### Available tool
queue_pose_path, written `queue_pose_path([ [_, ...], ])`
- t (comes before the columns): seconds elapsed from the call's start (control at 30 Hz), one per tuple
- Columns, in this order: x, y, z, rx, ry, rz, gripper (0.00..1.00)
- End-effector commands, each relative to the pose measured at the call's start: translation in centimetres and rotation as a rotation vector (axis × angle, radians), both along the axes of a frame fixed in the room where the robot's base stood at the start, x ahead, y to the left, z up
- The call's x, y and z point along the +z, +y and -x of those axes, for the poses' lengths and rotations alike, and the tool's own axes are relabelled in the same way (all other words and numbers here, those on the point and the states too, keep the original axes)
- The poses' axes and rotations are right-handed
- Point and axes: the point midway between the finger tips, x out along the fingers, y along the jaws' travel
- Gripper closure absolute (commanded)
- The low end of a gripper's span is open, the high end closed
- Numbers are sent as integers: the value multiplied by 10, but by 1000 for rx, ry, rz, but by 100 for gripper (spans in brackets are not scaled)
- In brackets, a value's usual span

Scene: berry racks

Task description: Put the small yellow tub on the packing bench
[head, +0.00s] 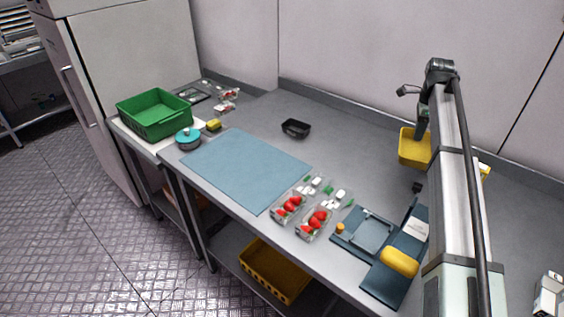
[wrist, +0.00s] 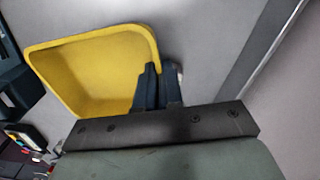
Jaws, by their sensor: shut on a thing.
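The yellow tub (head: 414,150) is at the right of the head view, near the back wall and partly behind my arm. It also shows in the wrist view (wrist: 85,70), open side visible and tilted in the picture. My gripper (wrist: 157,85) is shut on the tub's rim at one side. In the head view my gripper (head: 422,128) is at the tub's upper right, mostly hidden by my arm. The grey bench (head: 350,155) runs below; I cannot tell whether the tub touches it.
A blue mat (head: 245,168), a black punnet (head: 296,128) and strawberry punnets (head: 314,222) are on the bench. A dark blue board with a yellow sponge (head: 399,262) is at the front right. A green crate (head: 154,113) stands far left. Bare bench lies around the black punnet.

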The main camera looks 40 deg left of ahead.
Motion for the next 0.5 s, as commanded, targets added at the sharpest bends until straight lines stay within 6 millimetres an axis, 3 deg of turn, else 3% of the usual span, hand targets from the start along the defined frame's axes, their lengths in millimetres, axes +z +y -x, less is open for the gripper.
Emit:
queue_pose_path([
  [0.1,0,46,16,56,2,1,100],
  [0.5,-1,179,75,218,7,2,100],
])
